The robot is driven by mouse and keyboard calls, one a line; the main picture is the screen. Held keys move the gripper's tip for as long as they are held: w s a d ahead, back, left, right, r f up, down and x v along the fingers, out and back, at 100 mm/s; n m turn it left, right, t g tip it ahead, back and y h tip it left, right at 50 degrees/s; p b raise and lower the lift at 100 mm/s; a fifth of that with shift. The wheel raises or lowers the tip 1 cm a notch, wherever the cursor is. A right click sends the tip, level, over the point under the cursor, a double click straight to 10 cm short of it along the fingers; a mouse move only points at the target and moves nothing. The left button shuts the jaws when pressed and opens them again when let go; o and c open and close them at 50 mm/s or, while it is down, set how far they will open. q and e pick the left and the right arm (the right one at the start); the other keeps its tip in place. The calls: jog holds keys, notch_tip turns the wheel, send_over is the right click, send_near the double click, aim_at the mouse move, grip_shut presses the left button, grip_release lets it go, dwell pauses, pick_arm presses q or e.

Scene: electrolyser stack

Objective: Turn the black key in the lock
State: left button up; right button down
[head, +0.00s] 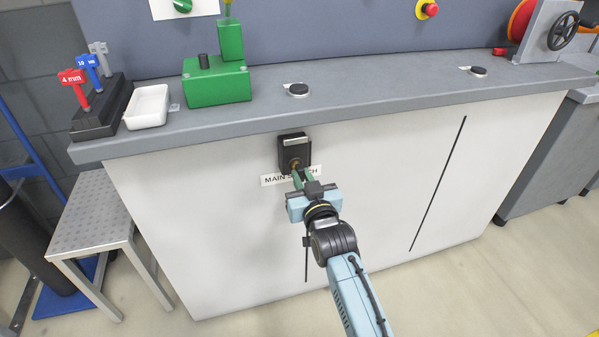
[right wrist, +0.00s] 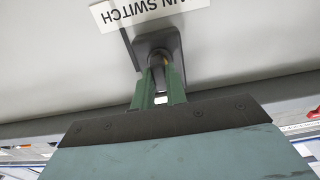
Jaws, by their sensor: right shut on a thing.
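The lock is a black box (head: 294,146) on the white front of the bench, just under the worktop, with a pale strip across its upper part. A brass-coloured spot shows low on its face. My right gripper (head: 298,174) is at the lock's lower part, its green fingers shut on the black key (right wrist: 157,59). The key is mostly hidden between the fingertips, so its turn angle cannot be told. In the right wrist view the lock (right wrist: 158,40) appears upside down, with the fingers (right wrist: 158,80) reaching to its face. My left gripper is not in view.
A MAIN SWITCH label (head: 272,180) lies behind my right gripper, partly covered. The worktop (head: 390,82) juts out above the lock. It carries a green block (head: 216,82), a white tray (head: 148,106) and black discs (head: 298,89). A metal step (head: 93,212) stands at left.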

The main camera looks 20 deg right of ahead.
jog(key=shift+r+n+p, duration=0.1)
jog(key=shift+n+p, duration=0.65)
jog(key=shift+n, duration=0.95)
